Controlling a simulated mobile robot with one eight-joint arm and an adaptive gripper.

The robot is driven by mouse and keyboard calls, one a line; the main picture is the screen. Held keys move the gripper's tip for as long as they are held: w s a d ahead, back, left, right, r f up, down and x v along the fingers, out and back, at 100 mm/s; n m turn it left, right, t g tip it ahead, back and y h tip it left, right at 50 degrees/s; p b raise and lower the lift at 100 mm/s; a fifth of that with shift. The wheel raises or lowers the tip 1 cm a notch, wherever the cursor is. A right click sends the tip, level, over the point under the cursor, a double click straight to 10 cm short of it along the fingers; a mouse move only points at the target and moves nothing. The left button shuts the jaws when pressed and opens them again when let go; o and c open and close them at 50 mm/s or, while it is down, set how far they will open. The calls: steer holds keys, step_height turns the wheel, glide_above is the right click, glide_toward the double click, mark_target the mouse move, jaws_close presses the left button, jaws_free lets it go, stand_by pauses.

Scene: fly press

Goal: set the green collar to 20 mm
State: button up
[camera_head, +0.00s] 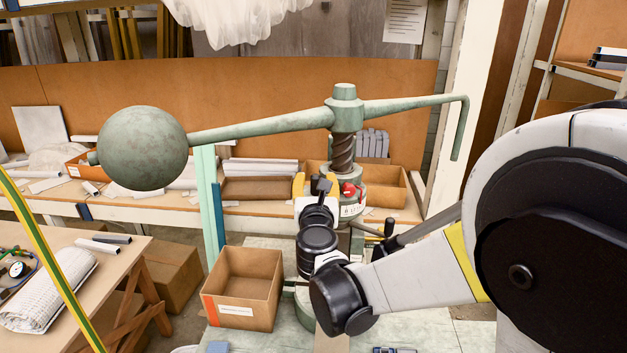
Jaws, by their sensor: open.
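The fly press has a green weighted arm (262,126) on top of a dark threaded screw (342,152). A green ring-like part (356,173) sits around the lower end of the screw; I cannot tell for sure whether it is the green collar. A red part (349,190) and a white marked label (352,211) are just below it, too small to read. My gripper (318,185) points up at the left side of the press head, close to the red part. My wrist hides the lower press body.
The weighted arm's large green ball (142,148) hangs out to the left and its bent handle (459,128) to the right. An open cardboard box (243,285) stands left of my wrist. A wooden table (110,262) is further left. Shallow boxes (260,188) line the back bench.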

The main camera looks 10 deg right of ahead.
jaws_close()
steer(key=shift+s+d+b, duration=0.45)
steer(key=shift+s+d, duration=0.6)
steer(key=shift+d, duration=0.05)
steer(key=shift+a, duration=0.1)
jaws_free()
